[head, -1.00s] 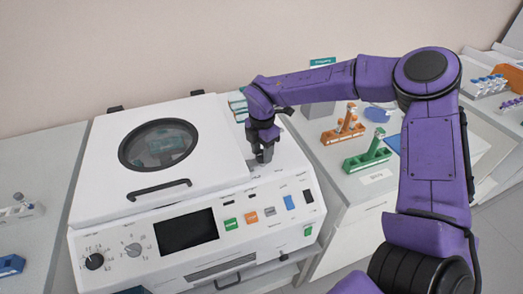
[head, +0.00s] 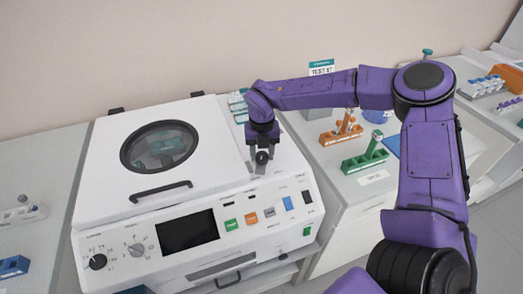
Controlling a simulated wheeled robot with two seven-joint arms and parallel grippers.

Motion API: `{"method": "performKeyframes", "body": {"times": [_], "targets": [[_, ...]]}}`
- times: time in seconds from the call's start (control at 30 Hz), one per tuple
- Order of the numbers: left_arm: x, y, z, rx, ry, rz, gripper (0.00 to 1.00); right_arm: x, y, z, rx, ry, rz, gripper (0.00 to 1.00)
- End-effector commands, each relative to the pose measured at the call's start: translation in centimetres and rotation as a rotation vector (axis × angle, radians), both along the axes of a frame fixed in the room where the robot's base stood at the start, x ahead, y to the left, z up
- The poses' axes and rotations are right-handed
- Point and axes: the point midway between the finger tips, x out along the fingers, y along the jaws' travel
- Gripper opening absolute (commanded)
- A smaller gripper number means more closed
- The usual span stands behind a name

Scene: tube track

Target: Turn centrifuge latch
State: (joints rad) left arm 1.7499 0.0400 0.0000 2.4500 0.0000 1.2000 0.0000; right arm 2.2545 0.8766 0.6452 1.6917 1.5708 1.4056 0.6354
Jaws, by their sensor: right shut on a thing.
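The white centrifuge (head: 105,190) stands in the middle left of the head view, its lid (head: 110,165) down, with a round dark-rimmed window and a black handle (head: 160,191). My right gripper (head: 262,158) points down at the right side of the centrifuge top, beside the lid. It is shut on a small dark knob-like part, which looks like the latch (head: 262,157). The fingers hide much of the latch, so I cannot tell its exact angle. My left gripper is not in view.
The front panel has a dark screen (head: 188,231), knobs and coloured buttons. Right of the centrifuge, an orange rack (head: 341,134) and a green rack (head: 365,160) with tubes stand on the counter. A blue rack (head: 13,266) lies at the left edge.

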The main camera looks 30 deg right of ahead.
Motion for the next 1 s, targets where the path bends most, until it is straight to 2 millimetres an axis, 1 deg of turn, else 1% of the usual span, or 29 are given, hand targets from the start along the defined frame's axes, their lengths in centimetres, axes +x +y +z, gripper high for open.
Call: {"method": "performKeyframes", "body": {"times": [0.03, 0.3, 0.5, 0.7, 1.0], "targets": [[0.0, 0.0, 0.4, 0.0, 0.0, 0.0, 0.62, 0.0, 0.0, 0.2, 0.0, 0.0, 0.04, 0.15], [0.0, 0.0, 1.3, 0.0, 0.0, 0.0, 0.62, 0.0, -0.1, 0.2, 0.0, 0.0, 0.267, 0.15], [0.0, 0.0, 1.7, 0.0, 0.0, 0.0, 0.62, 0.0, -0.1, 0.2, 0.0, -0.001, 0.39, 0.15], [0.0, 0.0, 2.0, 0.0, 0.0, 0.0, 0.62, 0.0, -0.1, 0.1, 0.001, -0.001, 0.465, 0.15], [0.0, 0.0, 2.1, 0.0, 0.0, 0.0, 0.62, 0.1, -0.1, 0.1, 0.0, -0.002, 0.504, 0.15]]}}
